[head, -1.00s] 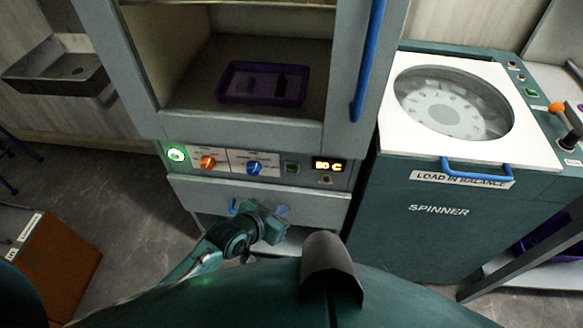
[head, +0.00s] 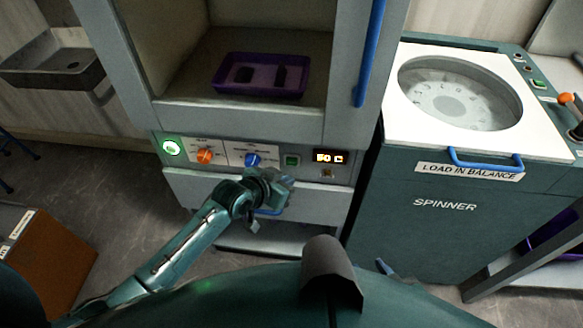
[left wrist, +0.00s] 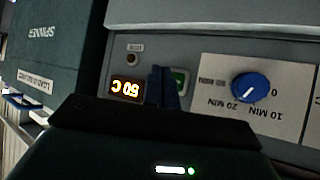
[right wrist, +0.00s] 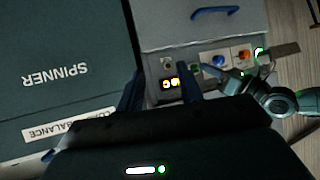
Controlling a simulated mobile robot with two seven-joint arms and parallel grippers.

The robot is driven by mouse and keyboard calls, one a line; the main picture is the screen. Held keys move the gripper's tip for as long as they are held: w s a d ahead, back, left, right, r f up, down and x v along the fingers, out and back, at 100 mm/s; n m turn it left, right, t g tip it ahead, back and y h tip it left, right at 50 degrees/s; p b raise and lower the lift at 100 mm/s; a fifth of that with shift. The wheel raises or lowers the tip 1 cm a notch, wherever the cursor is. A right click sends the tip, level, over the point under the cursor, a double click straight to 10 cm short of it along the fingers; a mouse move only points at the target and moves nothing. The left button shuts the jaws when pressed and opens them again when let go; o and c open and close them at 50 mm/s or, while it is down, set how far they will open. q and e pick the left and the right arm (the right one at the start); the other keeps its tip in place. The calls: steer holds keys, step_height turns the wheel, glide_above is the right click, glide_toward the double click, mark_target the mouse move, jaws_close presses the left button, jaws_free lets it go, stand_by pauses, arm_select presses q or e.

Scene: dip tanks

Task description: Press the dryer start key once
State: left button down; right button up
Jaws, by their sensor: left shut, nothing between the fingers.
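The dryer's front panel has a small green square key (head: 291,161) between the blue knob (head: 252,160) and the lit display (head: 330,157). In the left wrist view the key (left wrist: 180,80) shows partly behind my fingers. My left gripper (head: 284,180) is shut and empty, just below and in front of the key. Its blue fingertips (left wrist: 162,82) point at the panel between the display and the key; I cannot tell whether they touch it. My right gripper (right wrist: 158,88) is open and empty, back from the panel.
A glowing green round button (head: 171,147) and an orange knob (head: 205,156) are on the panel's left. A purple tray (head: 262,91) lies in the chamber above. The spinner (head: 445,235) stands right of the dryer. An orange-brown box (head: 45,260) is at lower left.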

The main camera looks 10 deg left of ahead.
mark_target(292, 161)
arm_select(q)
steer(key=shift+w+b, duration=0.3)
steer(key=shift+w, duration=1.05)
steer(key=shift+w, duration=0.1)
stand_by(1.0)
steer(key=shift+w, duration=0.35)
